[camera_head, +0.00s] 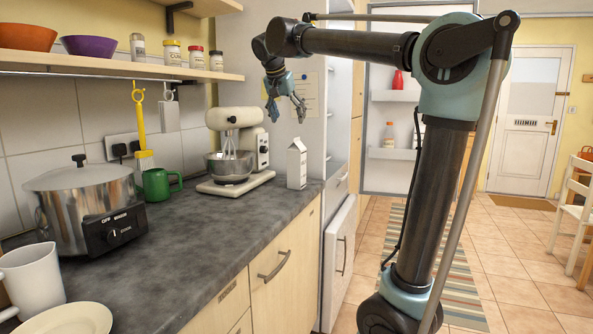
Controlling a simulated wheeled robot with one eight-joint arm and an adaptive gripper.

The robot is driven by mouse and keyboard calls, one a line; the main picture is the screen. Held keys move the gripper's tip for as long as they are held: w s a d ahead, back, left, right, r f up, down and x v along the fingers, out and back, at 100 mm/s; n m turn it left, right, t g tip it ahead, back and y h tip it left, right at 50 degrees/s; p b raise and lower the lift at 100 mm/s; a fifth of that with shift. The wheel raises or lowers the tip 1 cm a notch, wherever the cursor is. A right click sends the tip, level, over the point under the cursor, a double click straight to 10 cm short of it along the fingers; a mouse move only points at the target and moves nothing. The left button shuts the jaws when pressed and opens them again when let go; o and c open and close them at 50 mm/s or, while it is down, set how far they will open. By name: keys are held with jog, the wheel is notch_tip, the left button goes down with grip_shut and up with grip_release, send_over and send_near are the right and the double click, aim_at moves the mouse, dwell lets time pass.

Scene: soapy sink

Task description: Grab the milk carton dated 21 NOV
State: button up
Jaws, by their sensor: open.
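One white milk carton (297,165) with a gabled top stands upright on the dark worktop (200,230), near its far right end beside the stand mixer. Its markings are too small to read, so I cannot tell its date. My gripper (286,112) hangs open and empty above the carton and a little to its left in the picture, apart from it. My arm reaches across the top from the right. It partly covers the open fridge behind.
A stand mixer (240,150), green mug (157,184), steel slow cooker (90,205), white jug (33,280) and plate (70,319) stand on the worktop. A wall shelf (100,65) holds bowls and jars. Tiled floor lies right.

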aim_at(296, 143)
jog(key=x, duration=1.2)
jog(key=shift+a+x, duration=0.2)
jog(key=shift+x, duration=2.4)
jog(key=shift+w, duration=0.1)
grip_shut()
